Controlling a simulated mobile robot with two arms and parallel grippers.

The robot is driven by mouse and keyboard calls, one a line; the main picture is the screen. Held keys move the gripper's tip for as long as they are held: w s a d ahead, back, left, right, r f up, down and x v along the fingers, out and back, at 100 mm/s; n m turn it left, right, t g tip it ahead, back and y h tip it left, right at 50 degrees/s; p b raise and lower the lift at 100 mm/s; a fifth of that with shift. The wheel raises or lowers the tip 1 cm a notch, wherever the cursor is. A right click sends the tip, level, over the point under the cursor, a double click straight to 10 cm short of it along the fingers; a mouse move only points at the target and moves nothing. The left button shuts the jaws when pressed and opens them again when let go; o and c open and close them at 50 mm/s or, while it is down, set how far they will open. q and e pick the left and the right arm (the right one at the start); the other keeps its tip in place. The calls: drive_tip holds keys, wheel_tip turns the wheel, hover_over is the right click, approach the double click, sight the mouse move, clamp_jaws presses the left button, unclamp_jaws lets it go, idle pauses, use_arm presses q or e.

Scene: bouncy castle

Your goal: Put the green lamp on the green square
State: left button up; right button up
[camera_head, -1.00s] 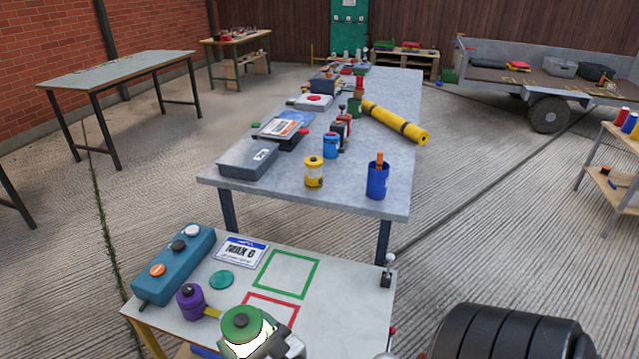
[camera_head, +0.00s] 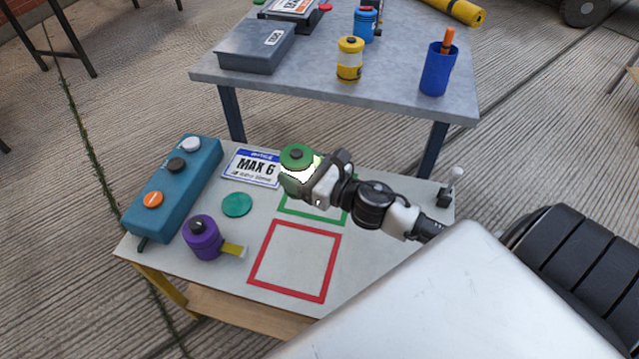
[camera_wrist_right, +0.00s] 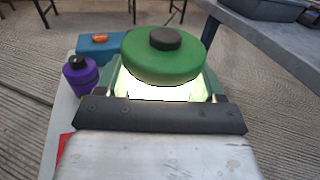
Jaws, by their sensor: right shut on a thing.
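The green lamp (camera_head: 297,158) has a round green cap with a dark knob and a bright glowing body. My right gripper (camera_head: 308,180) is shut on it and holds it over the upper left part of the green square (camera_head: 323,217). The lamp hides part of that square's outline; I cannot tell whether its base touches the table. In the right wrist view the lamp (camera_wrist_right: 165,58) stands upright between the fingers (camera_wrist_right: 163,88). My left gripper is not in view.
The small table (camera_head: 380,262) also bears a red square (camera_head: 294,260), a purple lamp (camera_head: 202,238), a blue button box (camera_head: 172,190), a green disc (camera_head: 237,204), a MAX 6 plate (camera_head: 250,168) and a small lever (camera_head: 448,188). A grey table (camera_head: 300,85) stands behind.

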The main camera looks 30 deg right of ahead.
drive_tip(key=w+d+f+n+g+y+b, duration=0.15)
drive_tip(key=w+d+f+b, duration=0.25)
drive_tip(key=w+d+b, duration=0.4)
drive_tip(key=shift+m+t, duration=0.25)
drive_tip(key=f, duration=0.2)
drive_tip(key=s+f, duration=0.1)
drive_tip(key=f, duration=0.1)
drive_tip(key=s+f, duration=0.1)
drive_tip(key=f, duration=0.2)
drive_tip(key=shift+d+b, duration=0.35)
drive_tip(key=shift+b, duration=0.05)
wheel_tip(320, 180, down, 3)
drive_tip(key=shift+r+b, duration=0.15)
drive_tip(key=shift+b, duration=0.25)
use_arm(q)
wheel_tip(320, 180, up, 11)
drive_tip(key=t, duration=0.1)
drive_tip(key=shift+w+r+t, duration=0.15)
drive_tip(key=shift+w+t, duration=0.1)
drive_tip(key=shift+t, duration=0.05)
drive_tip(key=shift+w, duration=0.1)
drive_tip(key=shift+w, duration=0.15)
use_arm(e)
drive_tip(key=o, duration=1.1)
